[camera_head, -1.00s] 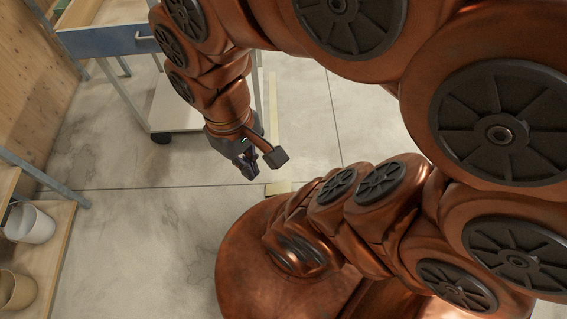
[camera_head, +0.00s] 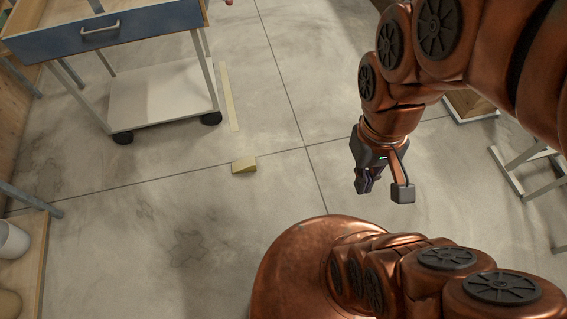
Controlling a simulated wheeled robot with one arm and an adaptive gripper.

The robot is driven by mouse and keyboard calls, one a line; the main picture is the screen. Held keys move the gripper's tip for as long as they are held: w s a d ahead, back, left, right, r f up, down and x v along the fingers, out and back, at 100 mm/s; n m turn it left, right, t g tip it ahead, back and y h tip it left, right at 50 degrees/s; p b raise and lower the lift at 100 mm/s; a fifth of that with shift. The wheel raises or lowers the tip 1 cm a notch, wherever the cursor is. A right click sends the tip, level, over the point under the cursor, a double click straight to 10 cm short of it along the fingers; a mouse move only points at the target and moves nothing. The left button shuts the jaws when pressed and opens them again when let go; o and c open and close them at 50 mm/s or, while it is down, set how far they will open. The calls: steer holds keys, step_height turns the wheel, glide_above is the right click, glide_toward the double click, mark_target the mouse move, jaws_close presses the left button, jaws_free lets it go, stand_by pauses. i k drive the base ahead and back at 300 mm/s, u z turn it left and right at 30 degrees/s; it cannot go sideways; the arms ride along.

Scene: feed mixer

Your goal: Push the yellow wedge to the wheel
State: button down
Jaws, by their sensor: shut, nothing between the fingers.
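The yellow wedge (camera_head: 244,165) lies on the concrete floor near the middle of the view, close to a floor joint line. A cart with a blue drawer front (camera_head: 70,38) stands at the upper left. Its dark wheel at the near right corner (camera_head: 211,118) is the one closest to the wedge, up and left of it. Another dark wheel (camera_head: 123,137) is at its near left corner. My gripper (camera_head: 367,184) is shut and empty, to the right of the wedge and well apart from it.
A pale yellow strip (camera_head: 230,97) lies on the floor between the cart and the wedge. A wooden shelf with pots (camera_head: 32,262) is at the left edge. A metal frame (camera_head: 520,170) stands at the right. The floor between my gripper and the wedge is clear.

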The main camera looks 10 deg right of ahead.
mark_target(247, 164)
steer(key=u, duration=0.5)
steer(key=i, duration=0.7)
steer(key=u, duration=3.95)
steer(key=k, duration=1.2)
steer(key=z, duration=1.25)
